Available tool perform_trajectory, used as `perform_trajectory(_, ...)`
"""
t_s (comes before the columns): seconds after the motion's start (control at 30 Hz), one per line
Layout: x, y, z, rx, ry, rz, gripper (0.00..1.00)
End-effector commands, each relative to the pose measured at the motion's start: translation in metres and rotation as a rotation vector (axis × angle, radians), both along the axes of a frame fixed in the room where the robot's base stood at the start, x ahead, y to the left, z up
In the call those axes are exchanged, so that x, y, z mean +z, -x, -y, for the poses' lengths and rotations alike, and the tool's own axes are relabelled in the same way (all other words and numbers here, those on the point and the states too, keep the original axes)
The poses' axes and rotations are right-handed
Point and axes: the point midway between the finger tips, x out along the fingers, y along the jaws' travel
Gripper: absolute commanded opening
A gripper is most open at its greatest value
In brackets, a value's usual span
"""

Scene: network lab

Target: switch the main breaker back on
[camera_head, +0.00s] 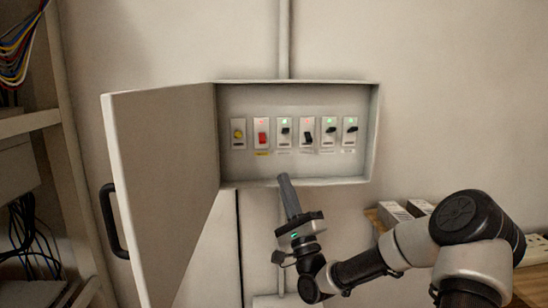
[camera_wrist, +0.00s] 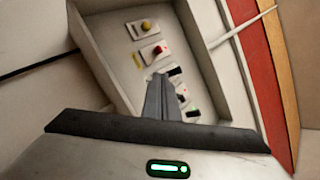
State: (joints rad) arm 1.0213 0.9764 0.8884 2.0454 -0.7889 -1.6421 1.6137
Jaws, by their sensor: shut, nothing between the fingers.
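The open grey breaker box (camera_head: 372,110) hangs on the wall with a row of switch units inside. A red-lever breaker (camera_head: 262,138) has a red light above and a yellow label below; it also shows in the wrist view (camera_wrist: 157,50). A black-lever breaker (camera_head: 307,138) also has a red light, its lever low. Other black-lever breakers (camera_head: 330,131) show green lights and raised levers. Labels are too small to read. My gripper (camera_head: 284,177) is shut and empty, pointing up at the box's lower edge. In the wrist view its fingers (camera_wrist: 160,77) hide some breakers.
The box door (camera_head: 165,180) stands swung open to the left, with a black handle (camera_head: 112,220). A yellow knob (camera_head: 238,134) is at the row's left end. A rack with cables (camera_head: 25,45) stands far left. A wooden shelf (camera_head: 377,218) with boxes is at right.

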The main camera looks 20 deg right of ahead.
Motion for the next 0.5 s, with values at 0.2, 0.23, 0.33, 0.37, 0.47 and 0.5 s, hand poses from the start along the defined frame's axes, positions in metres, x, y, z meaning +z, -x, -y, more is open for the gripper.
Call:
perform_trajectory(0.2,0.0,-0.001,-0.001,-0.001,0.004,-0.002,0.0)
perform_trajectory(0.23,0.001,-0.001,-0.001,-0.001,0.004,-0.002,0.0)
perform_trajectory(0.33,0.006,-0.006,-0.001,0.0,0.005,-0.002,0.0)
perform_trajectory(0.37,0.008,-0.009,-0.002,-0.001,0.006,-0.001,0.0)
perform_trajectory(0.47,0.02,-0.02,-0.003,0.0,0.007,0.0,0.0)
perform_trajectory(0.5,0.025,-0.026,-0.003,-0.001,0.006,0.001,0.0)
